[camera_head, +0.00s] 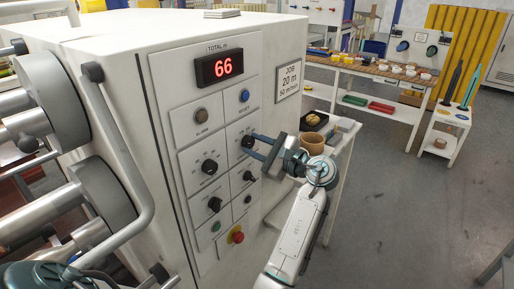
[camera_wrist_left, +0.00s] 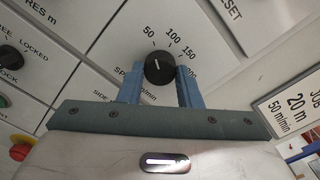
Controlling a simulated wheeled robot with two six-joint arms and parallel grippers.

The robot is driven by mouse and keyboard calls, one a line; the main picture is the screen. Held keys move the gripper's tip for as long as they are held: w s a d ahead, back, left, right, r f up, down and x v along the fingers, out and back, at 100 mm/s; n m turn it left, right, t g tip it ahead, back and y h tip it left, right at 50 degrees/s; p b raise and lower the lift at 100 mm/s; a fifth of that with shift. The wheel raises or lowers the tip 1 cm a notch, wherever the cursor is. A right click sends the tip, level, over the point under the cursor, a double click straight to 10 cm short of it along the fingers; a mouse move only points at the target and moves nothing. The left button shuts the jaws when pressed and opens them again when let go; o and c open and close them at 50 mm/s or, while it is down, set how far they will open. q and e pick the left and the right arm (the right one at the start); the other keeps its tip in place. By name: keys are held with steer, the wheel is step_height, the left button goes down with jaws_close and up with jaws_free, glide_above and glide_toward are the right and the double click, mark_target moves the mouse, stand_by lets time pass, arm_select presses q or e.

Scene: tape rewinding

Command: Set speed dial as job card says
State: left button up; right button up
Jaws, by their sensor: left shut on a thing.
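The speed dial (camera_wrist_left: 160,68) is a round black knob on the machine's panel. Its white mark points up and slightly left, roughly toward the 50; the printed scale runs through 50, 100, 150 and 200. My left gripper (camera_wrist_left: 160,86) has its two blue fingers on either side of the knob and is shut on it. In the head view the left gripper (camera_head: 254,147) reaches the same dial (camera_head: 247,141) from the right. The job card (camera_head: 289,78) reads JOB, 20 m, 50 m/min; it also shows in the wrist view (camera_wrist_left: 292,108).
The display (camera_head: 220,68) reads 66. Other knobs (camera_head: 209,167) and buttons (camera_head: 245,95) surround the dial, with a red stop button (camera_head: 236,237) low down. A small side table (camera_head: 345,135) with a brown pot (camera_head: 313,142) stands right behind my left arm.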

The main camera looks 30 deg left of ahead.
stand_by(0.4)
arm_select(q)
steer(key=o, duration=1)
steer(key=shift+a, duration=0.15)
